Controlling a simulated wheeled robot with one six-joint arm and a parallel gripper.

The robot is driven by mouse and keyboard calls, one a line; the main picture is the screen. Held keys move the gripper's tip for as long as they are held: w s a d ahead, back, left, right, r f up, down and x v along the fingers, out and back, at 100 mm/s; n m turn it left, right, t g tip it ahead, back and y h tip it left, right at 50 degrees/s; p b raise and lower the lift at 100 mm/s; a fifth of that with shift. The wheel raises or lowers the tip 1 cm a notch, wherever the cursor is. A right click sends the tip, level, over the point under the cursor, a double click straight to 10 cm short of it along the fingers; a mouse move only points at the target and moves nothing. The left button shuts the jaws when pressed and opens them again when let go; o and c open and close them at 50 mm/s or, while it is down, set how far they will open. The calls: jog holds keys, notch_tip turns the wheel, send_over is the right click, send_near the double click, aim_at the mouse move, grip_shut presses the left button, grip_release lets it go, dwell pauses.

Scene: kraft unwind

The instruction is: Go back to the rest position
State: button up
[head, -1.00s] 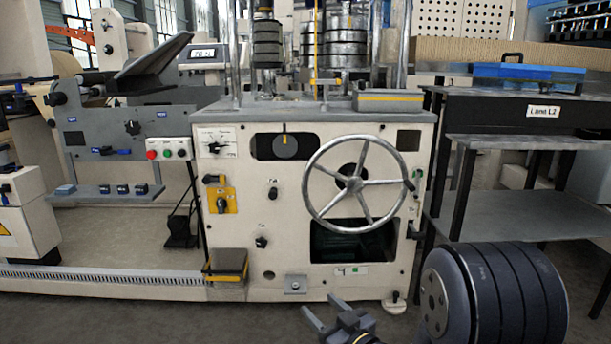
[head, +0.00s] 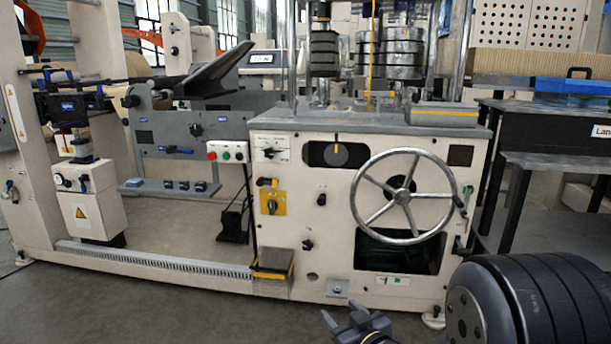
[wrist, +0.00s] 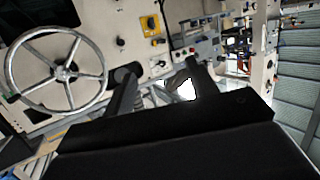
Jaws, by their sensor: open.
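My gripper (head: 343,322) shows at the bottom of the head view, low in front of the cream machine cabinet (head: 310,230). Its two fingers are apart and nothing is between them. In the wrist view the fingers (wrist: 158,88) are spread, with the machine front behind them and no object held. The cabinet carries a large metal handwheel (head: 403,195), which also shows at the left of the wrist view (wrist: 60,70). The gripper is apart from the handwheel and from the cabinet.
A black bench (head: 540,160) stands at the right. A low cream rail (head: 150,265) runs along the machine's foot at the left. Grey floor in front of it is clear.

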jog(key=s+d+r+m+g+h+p, duration=0.2)
jog(key=s+d+r+h+p, duration=0.1)
jog(key=d+r+h+p, duration=0.1)
jog(key=shift+s+d+r+p, duration=0.15)
jog(key=shift+s+d+p, duration=0.1)
jog(key=shift+d+p, duration=0.45)
jog(key=shift+d, duration=0.1)
